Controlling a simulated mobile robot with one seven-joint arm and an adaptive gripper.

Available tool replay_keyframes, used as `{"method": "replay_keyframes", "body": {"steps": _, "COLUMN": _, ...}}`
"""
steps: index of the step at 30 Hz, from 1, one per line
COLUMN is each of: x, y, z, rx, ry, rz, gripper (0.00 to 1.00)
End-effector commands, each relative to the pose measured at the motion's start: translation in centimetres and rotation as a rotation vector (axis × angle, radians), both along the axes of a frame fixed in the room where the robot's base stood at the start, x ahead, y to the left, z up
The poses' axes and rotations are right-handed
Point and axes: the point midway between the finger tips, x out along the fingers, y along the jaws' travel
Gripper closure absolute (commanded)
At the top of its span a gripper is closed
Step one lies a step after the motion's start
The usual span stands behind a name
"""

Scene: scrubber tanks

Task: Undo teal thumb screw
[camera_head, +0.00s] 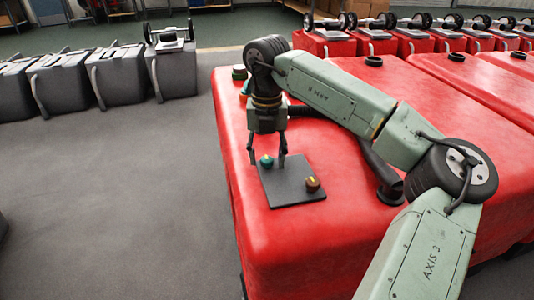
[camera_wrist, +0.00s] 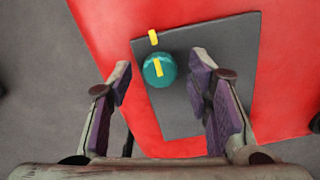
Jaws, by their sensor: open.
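The teal thumb screw (camera_head: 266,161) sits on a dark grey plate (camera_head: 290,192) on top of the red tank. In the wrist view the teal screw (camera_wrist: 160,69) has a yellow bar across its top, and a yellow mark (camera_wrist: 153,37) lies on the plate just beyond it. My gripper (camera_head: 266,158) points down over the plate's far left part. In the wrist view my gripper (camera_wrist: 160,75) is open, with one purple-padded finger on each side of the screw in the picture. I cannot tell whether the fingertips are level with the screw. No contact shows.
A brown-orange knob (camera_head: 313,184) stands on the plate's right side. The red tank (camera_head: 240,225) has a black pipe (camera_head: 378,170) to the right of the plate, and a dark cap (camera_head: 239,72) and another teal part at its far left corner. Grey tanks (camera_head: 120,75) stand left across open floor.

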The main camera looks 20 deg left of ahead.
Motion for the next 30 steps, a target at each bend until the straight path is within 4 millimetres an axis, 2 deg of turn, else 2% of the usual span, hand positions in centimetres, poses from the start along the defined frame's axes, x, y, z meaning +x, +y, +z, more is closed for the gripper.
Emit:
{"method": "replay_keyframes", "body": {"steps": 4, "x": 0.0, "y": 0.0, "z": 0.01, "rx": 0.0, "ry": 0.0, "rz": 0.0, "gripper": 0.55}}
{"method": "replay_keyframes", "body": {"steps": 24, "x": -0.01, "y": 0.02, "z": 0.04, "rx": 0.001, "ry": 0.0, "rz": 0.0, "gripper": 1.0}}
{"method": "replay_keyframes", "body": {"steps": 30, "x": 0.0, "y": 0.03, "z": 0.05, "rx": 0.001, "ry": 0.0, "rz": 0.007, "gripper": 1.0}}
